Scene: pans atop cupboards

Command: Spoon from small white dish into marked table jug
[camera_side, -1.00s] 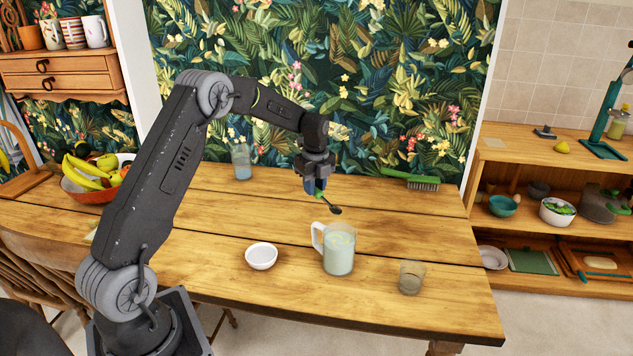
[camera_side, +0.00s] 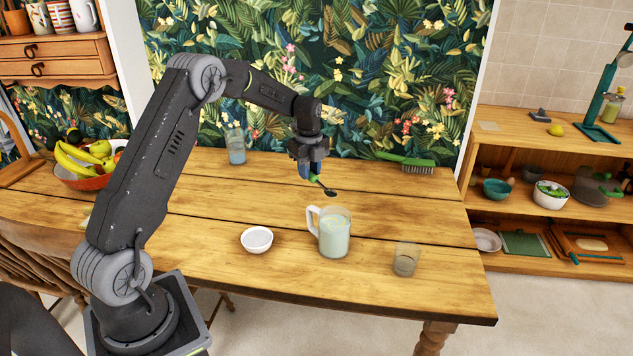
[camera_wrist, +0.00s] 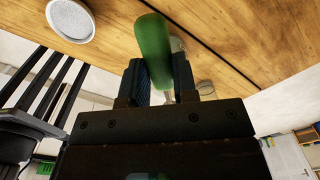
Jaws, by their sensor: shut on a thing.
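The spoon (camera_side: 330,193) has a green handle and a dark bowl. My gripper (camera_side: 311,172) is shut on the handle and holds the spoon in the air, its bowl end pointing right and down. In the wrist view the green handle (camera_wrist: 153,48) stands between the jaws. The glass jug (camera_side: 335,235) with a handle holds pale liquid. In the side picture the spoon bowl appears just above the jug's rim; its depth is unclear.
A small clear glass (camera_side: 405,260) stands right of the jug. A tall glass (camera_side: 236,148) stands at the back left, and a green brush (camera_side: 407,163) lies at the back right. A fruit bowl (camera_side: 85,180) is far left. The wooden table (camera_side: 210,205) has bare stretches between them.

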